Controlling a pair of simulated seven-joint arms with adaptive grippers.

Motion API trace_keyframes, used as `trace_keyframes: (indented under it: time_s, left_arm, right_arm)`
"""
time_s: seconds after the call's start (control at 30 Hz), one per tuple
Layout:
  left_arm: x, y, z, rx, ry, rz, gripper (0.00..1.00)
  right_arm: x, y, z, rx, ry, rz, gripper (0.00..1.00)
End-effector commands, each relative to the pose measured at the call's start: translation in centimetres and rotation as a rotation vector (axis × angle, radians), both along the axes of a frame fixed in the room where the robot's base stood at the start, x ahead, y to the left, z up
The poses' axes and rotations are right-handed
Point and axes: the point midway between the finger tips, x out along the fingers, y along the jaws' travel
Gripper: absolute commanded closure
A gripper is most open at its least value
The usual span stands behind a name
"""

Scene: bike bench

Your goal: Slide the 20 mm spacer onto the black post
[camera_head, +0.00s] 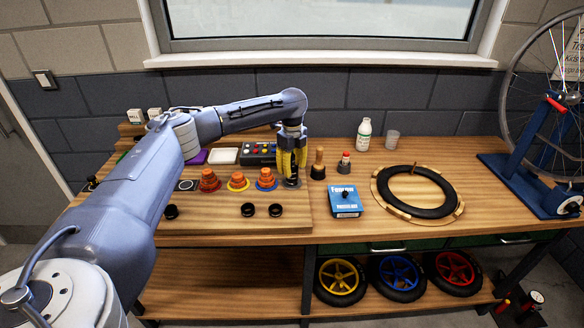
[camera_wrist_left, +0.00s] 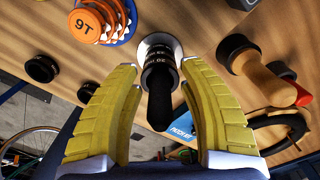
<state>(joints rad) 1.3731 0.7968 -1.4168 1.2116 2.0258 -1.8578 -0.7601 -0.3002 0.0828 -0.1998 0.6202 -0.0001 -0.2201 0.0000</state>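The black post (camera_wrist_left: 158,112) shows in the left wrist view, its rounded tip towards the camera and its pale round base (camera_wrist_left: 153,42) behind. Black rings with small white marks surround it; the nearer one, which seems marked 20, looks like the 20 mm spacer (camera_wrist_left: 161,76). My right gripper is not in view.
Cone-shaped orange stacks (camera_head: 238,182) stand just left of the gripper. Loose black rings (camera_head: 248,209) lie in front. A wooden-handled tool (camera_head: 318,165), a blue box (camera_head: 345,201) and a tyre on a wooden ring (camera_head: 447,211) are to the right. The front board is mostly clear.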

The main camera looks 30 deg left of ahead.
Motion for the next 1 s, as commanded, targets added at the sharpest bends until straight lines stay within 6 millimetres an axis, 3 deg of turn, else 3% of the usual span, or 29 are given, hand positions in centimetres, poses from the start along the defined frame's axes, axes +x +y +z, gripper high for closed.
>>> trace_keyframes:
  time_s: [0.1,0.47,1.0]
  left_arm:
    - [0.0,0.0,0.0,0.0,0.0,0.0,0.46]
    - [0.1,0.0,0.7,0.0,-0.002,0.0,0.46]
    - [0.0,0.0,9.2,0.001,-0.002,0.0,0.46]
  right_arm:
    - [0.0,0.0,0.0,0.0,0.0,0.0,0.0]
    - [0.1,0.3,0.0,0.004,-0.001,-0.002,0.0]
    - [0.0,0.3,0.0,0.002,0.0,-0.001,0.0]
